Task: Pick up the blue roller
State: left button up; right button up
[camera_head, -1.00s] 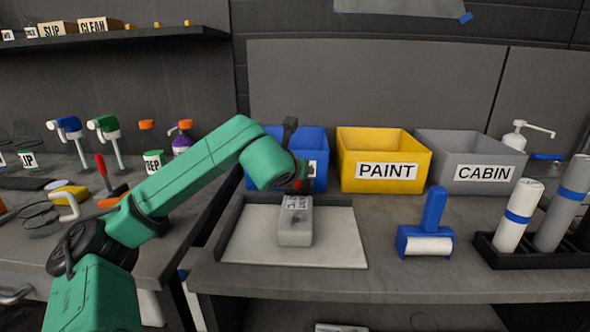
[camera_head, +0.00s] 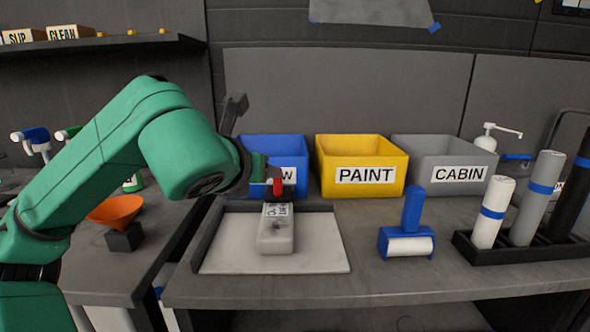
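The blue roller (camera_head: 412,208) stands on the right-hand bench with its blue handle up. Its white cylinder (camera_head: 409,246) faces the front. It is free, with nothing touching it. My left arm comes in from the left, and its gripper end (camera_head: 262,176) is over the back of the white tray, well left of the roller. The wrist largely hides the fingers, so I cannot tell whether they are open or shut. My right gripper is not in view.
A grey labelled block (camera_head: 277,238) lies in the tray (camera_head: 325,258). Blue (camera_head: 290,150), yellow PAINT (camera_head: 365,150) and grey CABIN (camera_head: 440,148) bins stand behind. A black rack (camera_head: 520,250) holds rolls right of the roller. An orange funnel (camera_head: 114,208) is on the left bench.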

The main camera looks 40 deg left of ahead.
aim_at(411, 238)
jog(key=k+l, duration=0.65)
jog(key=k, duration=0.25)
